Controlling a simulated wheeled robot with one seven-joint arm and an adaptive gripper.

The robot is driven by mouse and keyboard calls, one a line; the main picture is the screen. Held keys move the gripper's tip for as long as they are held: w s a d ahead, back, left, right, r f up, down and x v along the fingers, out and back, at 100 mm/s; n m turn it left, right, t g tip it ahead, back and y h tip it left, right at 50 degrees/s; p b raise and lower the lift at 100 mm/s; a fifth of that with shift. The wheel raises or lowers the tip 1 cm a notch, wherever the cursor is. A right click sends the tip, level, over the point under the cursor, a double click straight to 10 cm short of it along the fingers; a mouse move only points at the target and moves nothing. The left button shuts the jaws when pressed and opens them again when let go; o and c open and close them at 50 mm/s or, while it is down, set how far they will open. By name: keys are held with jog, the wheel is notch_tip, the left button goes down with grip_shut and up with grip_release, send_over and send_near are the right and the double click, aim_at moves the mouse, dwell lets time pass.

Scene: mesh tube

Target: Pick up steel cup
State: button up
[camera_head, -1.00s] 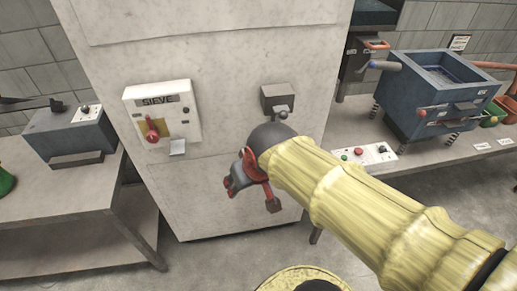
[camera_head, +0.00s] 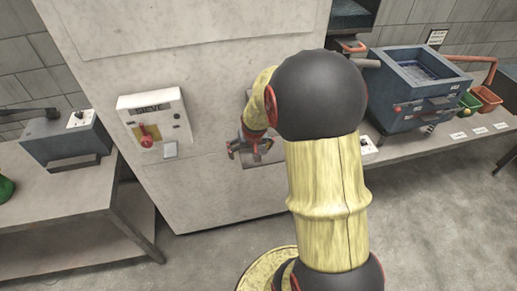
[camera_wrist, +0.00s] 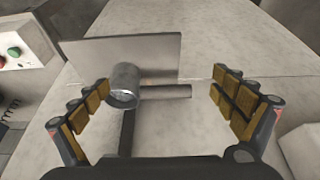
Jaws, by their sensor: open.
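The steel cup (camera_wrist: 124,84) is a small shiny grey cylinder in the wrist view, left of the middle, with its rim facing my camera. It is in front of a flat grey plate (camera_wrist: 160,52), beside a short grey bar (camera_wrist: 168,91). My gripper (camera_wrist: 166,98) is open and empty. The cup appears between its fingers in the picture, much nearer the left finger; I cannot tell how far ahead it is. In the head view my gripper (camera_head: 249,148) is in front of the large grey cabinet, and I cannot make out the cup there.
The cabinet (camera_head: 190,60) carries a SIEVE switch box (camera_head: 155,120). A bench with a blue-grey machine (camera_head: 415,90) and several small bins stands at right. Another bench (camera_head: 75,190) with a dark box is at left. A control panel (camera_wrist: 22,45) shows at the wrist view's left edge.

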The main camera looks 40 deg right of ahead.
jog(key=shift+w+d, duration=0.5)
jog(key=shift+w, duration=0.3)
jog(key=shift+w+d, duration=0.45)
jog(key=shift+w, duration=0.35)
jog(key=b+x, duration=0.1)
jog(key=x, duration=0.4)
jog(key=shift+w+d, duration=0.15)
jog(key=shift+w, duration=0.05)
jog(key=shift+c, duration=0.9)
jog(key=c, duration=1.5)
jog(key=shift+r, duration=0.2)
jog(key=shift+c, duration=0.4)
